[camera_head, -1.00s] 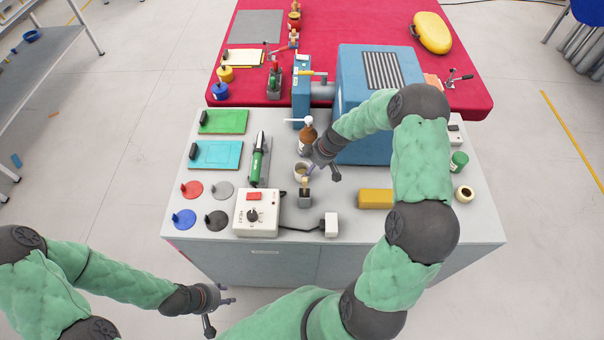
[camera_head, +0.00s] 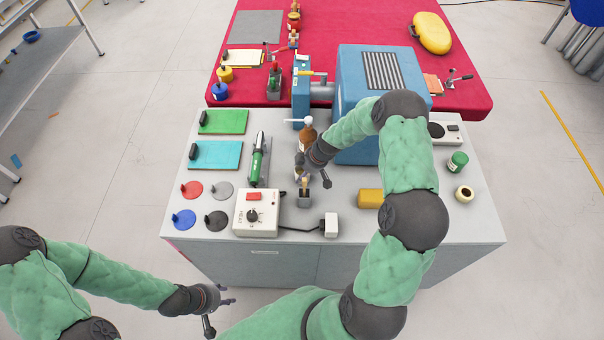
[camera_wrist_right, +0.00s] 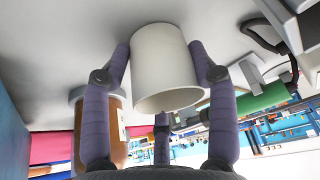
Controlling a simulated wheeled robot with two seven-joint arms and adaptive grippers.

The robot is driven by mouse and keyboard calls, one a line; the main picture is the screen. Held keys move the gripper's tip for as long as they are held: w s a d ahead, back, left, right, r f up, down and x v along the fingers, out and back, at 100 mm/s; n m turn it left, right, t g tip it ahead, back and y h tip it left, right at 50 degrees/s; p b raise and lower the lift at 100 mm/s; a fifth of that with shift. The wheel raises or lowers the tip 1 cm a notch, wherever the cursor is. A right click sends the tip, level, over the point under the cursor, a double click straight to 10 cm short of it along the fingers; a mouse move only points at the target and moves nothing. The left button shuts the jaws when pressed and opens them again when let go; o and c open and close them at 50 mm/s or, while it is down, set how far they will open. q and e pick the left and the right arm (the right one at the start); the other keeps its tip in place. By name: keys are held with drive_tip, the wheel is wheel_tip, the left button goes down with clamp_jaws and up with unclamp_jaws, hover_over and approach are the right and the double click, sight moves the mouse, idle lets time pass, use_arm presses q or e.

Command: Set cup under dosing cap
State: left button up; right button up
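The cup (camera_wrist_right: 165,70) is white and fills the middle of the right wrist view, where the picture is upside down. It stands on the grey worktop. My right gripper (camera_head: 314,180) is around it, with purple fingers on both sides and one in front; the fingers look spread, and firm contact does not show. In the head view the gripper mostly hides the cup. The brown bottle (camera_head: 306,136) with the white dosing cap (camera_head: 307,121) stands just behind the gripper, the spout pointing left. My left gripper (camera_head: 220,308) is open and empty, in front of the cabinet.
A green-handled tool (camera_head: 257,162) and a white control box (camera_head: 256,214) lie to the left. A blue machine (camera_head: 350,90) stands behind. A yellow block (camera_head: 369,198) is at the right.

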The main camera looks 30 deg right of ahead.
drive_tip(key=shift+s+a+f, duration=0.1)
drive_tip(key=shift+c, duration=0.7)
drive_tip(key=shift+r, duration=0.2)
drive_tip(key=shift+r, duration=1.2)
wheel_tip(320, 180, up, 15)
drive_tip(key=p, duration=0.1)
drive_tip(key=shift+p, duration=0.3)
